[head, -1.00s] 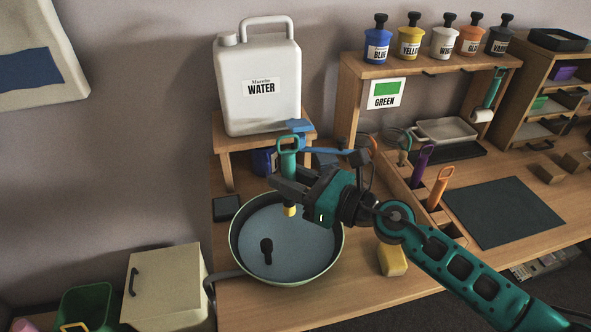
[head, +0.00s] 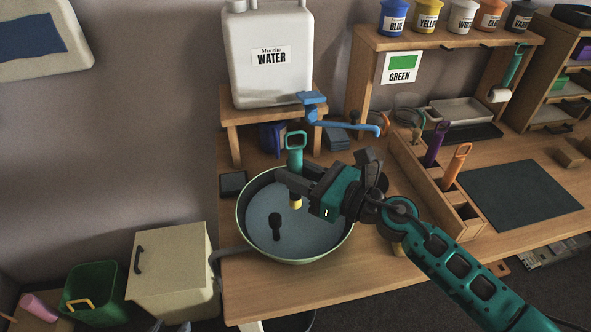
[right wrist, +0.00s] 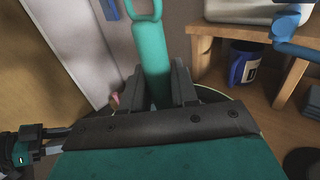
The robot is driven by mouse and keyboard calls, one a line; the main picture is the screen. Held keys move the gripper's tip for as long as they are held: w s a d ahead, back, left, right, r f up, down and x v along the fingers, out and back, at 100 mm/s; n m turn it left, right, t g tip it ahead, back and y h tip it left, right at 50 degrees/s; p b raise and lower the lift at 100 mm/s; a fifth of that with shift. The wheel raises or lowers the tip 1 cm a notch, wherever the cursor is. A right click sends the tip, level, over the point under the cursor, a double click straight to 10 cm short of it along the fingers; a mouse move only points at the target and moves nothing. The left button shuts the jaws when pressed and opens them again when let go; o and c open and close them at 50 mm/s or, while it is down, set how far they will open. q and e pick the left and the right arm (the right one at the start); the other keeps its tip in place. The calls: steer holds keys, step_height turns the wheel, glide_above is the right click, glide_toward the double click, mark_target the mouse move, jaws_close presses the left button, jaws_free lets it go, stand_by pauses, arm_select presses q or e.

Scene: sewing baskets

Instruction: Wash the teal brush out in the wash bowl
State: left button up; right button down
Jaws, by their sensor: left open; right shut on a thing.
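The teal brush (head: 295,154) is upright, with its loop handle on top and a yellow tip (head: 297,203) below. My right gripper (head: 285,175) is shut on its handle, which also shows between the fingers in the right wrist view (right wrist: 152,62). The brush is inside the outline of the wash bowl (head: 243,228), a round pan of grey-blue water. I cannot tell whether the tip touches the water. A dark knobbed shape (head: 276,226) shows in the bowl. My left gripper (head: 170,326) barely shows at the bottom edge, open and away from the bowl.
A blue tap (head: 345,125) reaches out below the water jug (head: 268,58), behind the bowl. A wooden holder (head: 418,170) with purple and orange tools stands right. A cream box (head: 172,270) and a green bin (head: 92,292) stand lower left. A dark mat (head: 525,195) lies clear.

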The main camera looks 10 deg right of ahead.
steer(key=shift+f+b, duration=1.55)
steer(key=shift+f, duration=0.35)
steer(key=shift+f+b, duration=0.4)
steer(key=shift+b, duration=0.05)
steer(key=shift+f, duration=0.2)
steer(key=shift+d, duration=0.1)
steer(key=shift+s+d+f+b, duration=0.1)
steer(key=shift+s+d+b, duration=0.05)
steer(key=shift+d+b, duration=0.35)
steer(key=shift+s+d+f+b, duration=0.1)
steer(key=shift+d+b, duration=0.3)
steer(key=shift+d, duration=0.2)
steer(key=shift+w+d+r, duration=0.1)
steer(key=shift+d, duration=0.05)
